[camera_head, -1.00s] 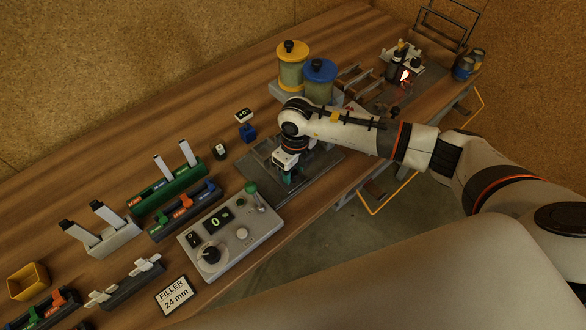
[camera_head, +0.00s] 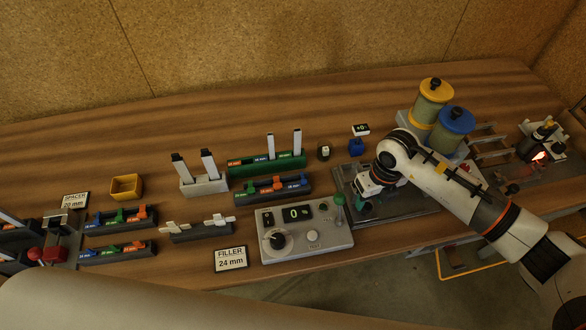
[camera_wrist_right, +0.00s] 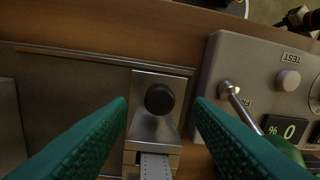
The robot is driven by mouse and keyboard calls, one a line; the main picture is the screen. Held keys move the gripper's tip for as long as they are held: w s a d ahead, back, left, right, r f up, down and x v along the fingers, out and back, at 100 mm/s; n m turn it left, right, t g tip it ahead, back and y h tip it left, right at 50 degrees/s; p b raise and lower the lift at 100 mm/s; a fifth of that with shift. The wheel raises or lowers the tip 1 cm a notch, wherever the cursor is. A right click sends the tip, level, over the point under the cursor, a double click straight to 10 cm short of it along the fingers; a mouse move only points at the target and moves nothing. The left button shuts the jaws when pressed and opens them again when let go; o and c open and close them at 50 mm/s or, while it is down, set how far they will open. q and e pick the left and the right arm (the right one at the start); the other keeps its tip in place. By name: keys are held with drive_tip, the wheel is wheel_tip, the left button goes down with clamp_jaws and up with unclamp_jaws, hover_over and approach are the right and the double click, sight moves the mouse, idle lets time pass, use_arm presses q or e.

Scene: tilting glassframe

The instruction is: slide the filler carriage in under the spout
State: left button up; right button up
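The filler carriage shows in the right wrist view as a bright metal block (camera_wrist_right: 153,127) with a round black knob (camera_wrist_right: 160,98), beside a dark plate and above a graduated strip (camera_wrist_right: 155,166). My right gripper (camera_wrist_right: 162,104) is open, its teal fingers on either side of the knob with gaps visible. In the head view my right gripper (camera_head: 365,208) points down over the filler's grey base plate (camera_head: 405,206) and hides the carriage. The yellow-lidded hopper (camera_head: 432,103) and blue-lidded hopper (camera_head: 453,127) stand behind my right arm. I cannot make out the spout. My left gripper is out of view.
A control box (camera_head: 303,232) with a green-knobbed lever stands close left of my right gripper. A "FILLER 24 mm" sign (camera_head: 230,259) lies left of it. A glowing device (camera_head: 538,150) is at the right.

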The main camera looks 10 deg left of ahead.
wheel_tip(320, 180, up, 9)
drive_tip(key=b, duration=0.3)
drive_tip(key=s+a+r+y, duration=0.3)
drive_tip(key=a+r+y, duration=0.1)
drive_tip(key=a+y, duration=0.3)
drive_tip(key=s+a+r+m+g+y, duration=0.1)
drive_tip(key=s+a+r+y, duration=0.3)
drive_tip(key=a+y, duration=0.3)
drive_tip(key=shift+a+r, duration=0.2)
drive_tip(key=shift+a, duration=1.9)
